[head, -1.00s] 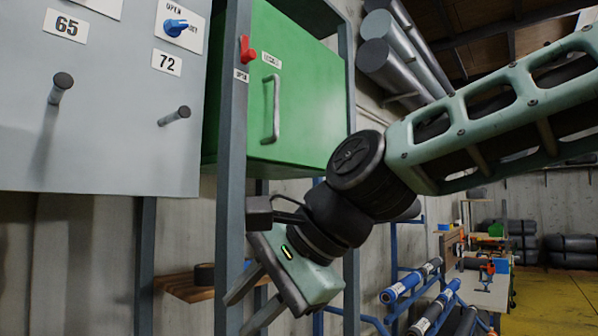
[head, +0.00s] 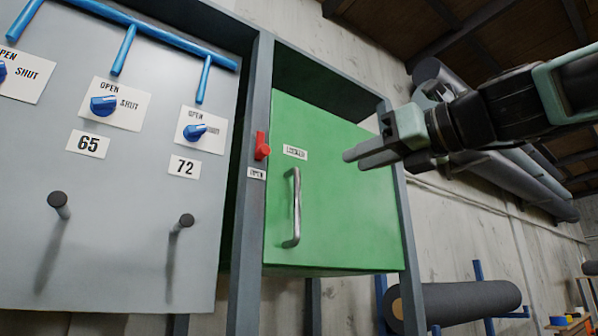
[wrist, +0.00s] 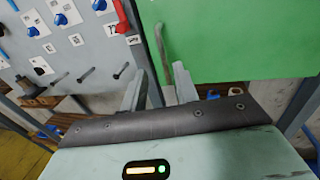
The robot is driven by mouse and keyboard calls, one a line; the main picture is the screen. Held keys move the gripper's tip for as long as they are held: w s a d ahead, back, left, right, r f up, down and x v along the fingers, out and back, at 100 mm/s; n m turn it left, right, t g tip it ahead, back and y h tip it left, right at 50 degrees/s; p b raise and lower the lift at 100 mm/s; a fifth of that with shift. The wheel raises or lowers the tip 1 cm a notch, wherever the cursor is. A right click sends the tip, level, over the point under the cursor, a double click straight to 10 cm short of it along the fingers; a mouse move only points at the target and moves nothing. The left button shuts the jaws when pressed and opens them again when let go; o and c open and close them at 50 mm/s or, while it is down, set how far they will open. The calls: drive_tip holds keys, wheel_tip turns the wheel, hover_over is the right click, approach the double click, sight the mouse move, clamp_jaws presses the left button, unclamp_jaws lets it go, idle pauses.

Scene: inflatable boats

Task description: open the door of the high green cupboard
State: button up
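The high green cupboard's door (head: 345,195) is shut in its grey frame. A vertical metal bar handle (head: 296,208) sits on its left side; it also shows in the wrist view (wrist: 163,45). A red lever (head: 261,145) is on the frame post left of the door and looks upright. A plate right of it seems to read LOCKED, and a smaller one below seems to read OPEN. My gripper (head: 353,158) points left in front of the door, right of the handle and apart from it. In the wrist view its fingers (wrist: 158,88) are spread and empty.
A grey panel (head: 120,245) with blue knobs, pegs and blue pipes stands to the left. Large grey rolls (head: 530,180) are on the wall at right. A dark roll (head: 455,303) lies on a blue rack below right.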

sight(299, 182)
drive_tip(key=p+x, duration=0.4)
drive_tip(key=x, duration=1.1)
drive_tip(key=shift+a+f, duration=0.1)
drive_tip(key=shift+a, duration=0.05)
clamp_jaws()
